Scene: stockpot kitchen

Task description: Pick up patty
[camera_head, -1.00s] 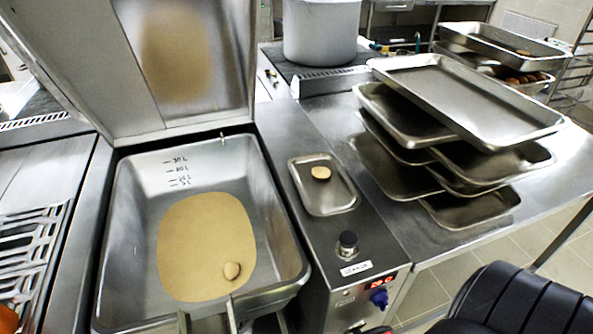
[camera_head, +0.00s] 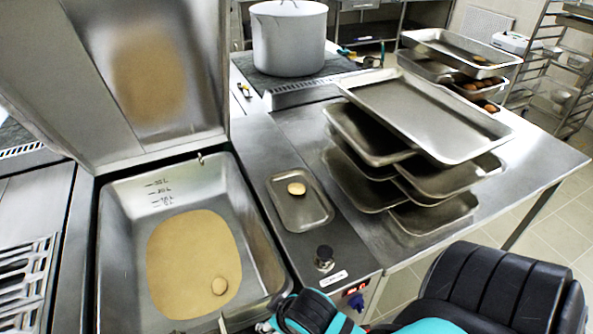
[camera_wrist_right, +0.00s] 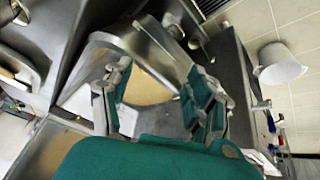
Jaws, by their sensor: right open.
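A round tan patty (camera_head: 219,285) lies in the deep steel pan (camera_head: 112,225), near the front right of the brown patch on its floor. A second patty (camera_head: 296,188) lies on a small steel tray (camera_head: 312,216) on the counter right of the pan. My right gripper (camera_head: 300,312) is at the bottom edge, by the pan's front right corner, only partly in view. In the right wrist view my right gripper (camera_wrist_right: 155,75) is open and empty, its teal fingers spread in front of the brown pan floor. No patty is clear there. My left gripper is not in view.
The pan's raised lid (camera_head: 90,75) stands behind it. Stacked steel trays (camera_head: 430,115) crowd the counter at right. Farther trays (camera_head: 478,60) hold several round items. A large pot (camera_head: 288,40) stands at the back. A control knob (camera_head: 324,258) sits beside the pan.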

